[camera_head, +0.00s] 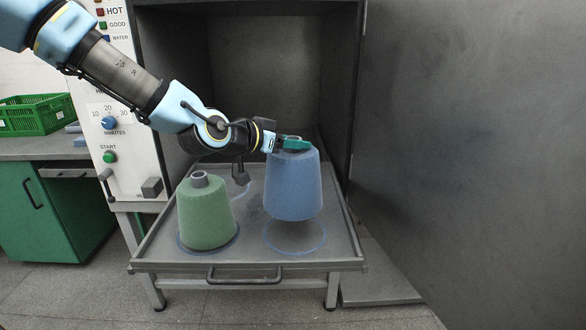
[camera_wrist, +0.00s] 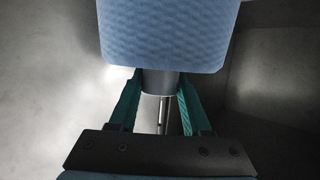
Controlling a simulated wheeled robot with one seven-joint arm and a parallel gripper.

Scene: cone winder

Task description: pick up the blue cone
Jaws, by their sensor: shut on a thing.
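The blue cone (camera_head: 293,187) hangs above the right blue ring on the metal tray, with a gap and a shadow beneath it. My gripper (camera_head: 296,143) is shut on the top of the blue cone, around its narrow grey tube end. In the wrist view the blue cone (camera_wrist: 165,35) fills the top, and the green fingers of my gripper (camera_wrist: 160,85) press on both sides of its grey tube (camera_wrist: 160,82). The cone looks about upright.
A green cone (camera_head: 207,217) stands on the left of the tray (camera_head: 245,268), inside a blue ring. The open chamber (camera_head: 250,60) lies behind. A large grey door panel (camera_head: 460,150) stands at right, a control panel (camera_head: 115,100) at left.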

